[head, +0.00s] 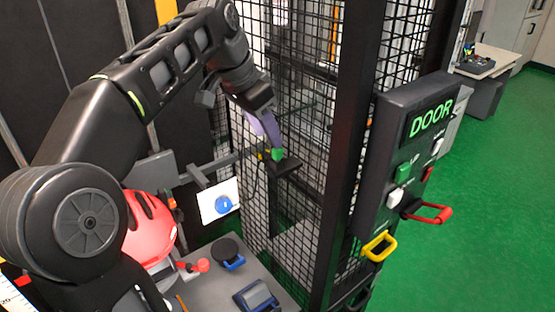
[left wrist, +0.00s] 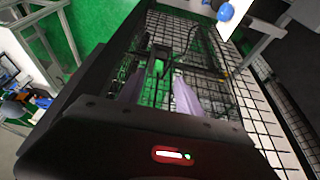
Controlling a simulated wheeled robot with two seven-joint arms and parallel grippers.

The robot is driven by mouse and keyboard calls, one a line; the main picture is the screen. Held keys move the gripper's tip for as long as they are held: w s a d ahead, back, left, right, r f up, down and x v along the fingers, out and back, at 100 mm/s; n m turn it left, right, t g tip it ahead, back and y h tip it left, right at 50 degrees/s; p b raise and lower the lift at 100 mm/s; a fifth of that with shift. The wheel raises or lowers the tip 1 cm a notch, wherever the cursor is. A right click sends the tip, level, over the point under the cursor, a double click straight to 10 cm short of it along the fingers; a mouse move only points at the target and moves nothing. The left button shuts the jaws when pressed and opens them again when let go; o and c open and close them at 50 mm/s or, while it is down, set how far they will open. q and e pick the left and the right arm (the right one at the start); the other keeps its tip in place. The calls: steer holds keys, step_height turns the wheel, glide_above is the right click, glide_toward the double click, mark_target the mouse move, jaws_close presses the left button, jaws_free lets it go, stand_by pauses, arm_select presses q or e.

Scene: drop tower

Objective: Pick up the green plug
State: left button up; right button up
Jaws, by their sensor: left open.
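The green plug (head: 277,154) is small and sits at a dark block (head: 286,168) near the mesh cage. My left gripper (head: 270,138) has purple fingers pointing down at the plug, with the fingertips right by it. In the left wrist view the two fingers of the gripper (left wrist: 160,80) stand apart, and a small green piece, likely the plug (left wrist: 158,68), shows between their tips. Whether the fingers touch it I cannot tell. The fingers partly hide the plug in the head view. My right gripper is out of view.
The black mesh cage (head: 305,85) stands close behind the gripper. A DOOR panel (head: 408,150) with red (head: 428,212) and yellow (head: 379,247) handles is to the right. A red helmet (head: 150,232), a white card (head: 219,200) and a grey bench (head: 200,288) are below.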

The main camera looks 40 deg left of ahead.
mark_target(277, 158)
arm_select(q)
steer(key=shift+r, duration=0.1)
steer(key=shift+d+x, duration=0.1)
steer(key=shift+x, duration=1.2)
steer(key=shift+d+x, duration=0.15)
steer(key=shift+x, duration=1.2)
steer(key=shift+r, duration=0.1)
jaws_close()
